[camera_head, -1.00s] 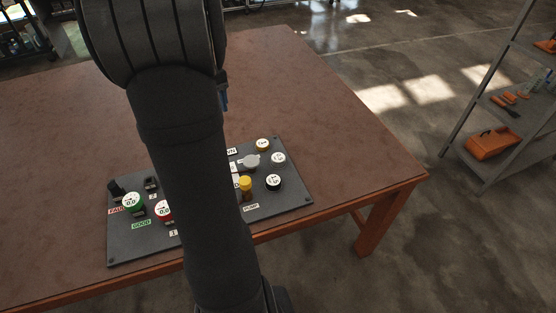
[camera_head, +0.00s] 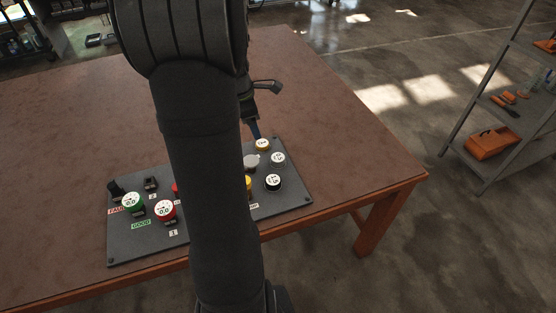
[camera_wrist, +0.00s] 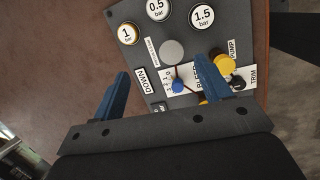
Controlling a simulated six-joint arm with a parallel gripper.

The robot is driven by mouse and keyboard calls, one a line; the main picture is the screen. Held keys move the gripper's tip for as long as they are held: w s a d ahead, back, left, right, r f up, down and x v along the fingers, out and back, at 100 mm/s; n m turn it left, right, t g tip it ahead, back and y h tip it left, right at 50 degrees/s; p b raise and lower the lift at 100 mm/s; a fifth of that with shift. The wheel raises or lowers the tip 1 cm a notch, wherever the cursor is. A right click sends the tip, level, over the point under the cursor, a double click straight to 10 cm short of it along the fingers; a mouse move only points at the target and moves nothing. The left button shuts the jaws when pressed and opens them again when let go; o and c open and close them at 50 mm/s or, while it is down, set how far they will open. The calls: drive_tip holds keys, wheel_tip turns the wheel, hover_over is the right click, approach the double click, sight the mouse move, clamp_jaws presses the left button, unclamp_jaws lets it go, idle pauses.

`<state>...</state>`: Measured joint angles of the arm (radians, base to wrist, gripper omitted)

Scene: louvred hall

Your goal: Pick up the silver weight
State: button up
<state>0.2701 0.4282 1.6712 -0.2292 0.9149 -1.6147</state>
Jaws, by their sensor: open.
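The silver weight (camera_wrist: 157,9), a round piece with a white face marked 0.5 bar and a pale rim, stands on the dark panel's far part, at the wrist view's top edge. It also shows in the head view (camera_head: 278,159). Beside it are a brass-rimmed 1 bar weight (camera_wrist: 128,33) and a dark-rimmed 1.5 bar weight (camera_wrist: 202,15).
The dark panel (camera_head: 295,196) lies on a brown table (camera_head: 340,150). It carries a green gauge (camera_head: 133,204), a red gauge (camera_head: 165,211), a yellow knob (camera_wrist: 223,64) and a small blue knob (camera_wrist: 178,86). The table is clear beyond the panel.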

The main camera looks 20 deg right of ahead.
drive_tip(key=s+d+f+n, duration=0.1)
drive_tip(key=d+f+n, duration=0.15)
drive_tip(key=n, duration=0.25)
hover_over(278, 157)
drive_tip(key=s+a, duration=0.1)
drive_tip(key=shift+n+h, duration=0.4)
drive_tip(key=f, duration=1.1)
drive_tip(key=shift+a, duration=0.2)
drive_tip(key=shift+a+x, duration=0.15)
drive_tip(key=shift+x, duration=1.15)
drive_tip(key=shift+a+x, duration=0.15)
drive_tip(key=shift+x, duration=1.2)
drive_tip(key=shift+w, duration=0.15)
drive_tip(key=shift+c, duration=0.2)
drive_tip(key=c, duration=1.1)
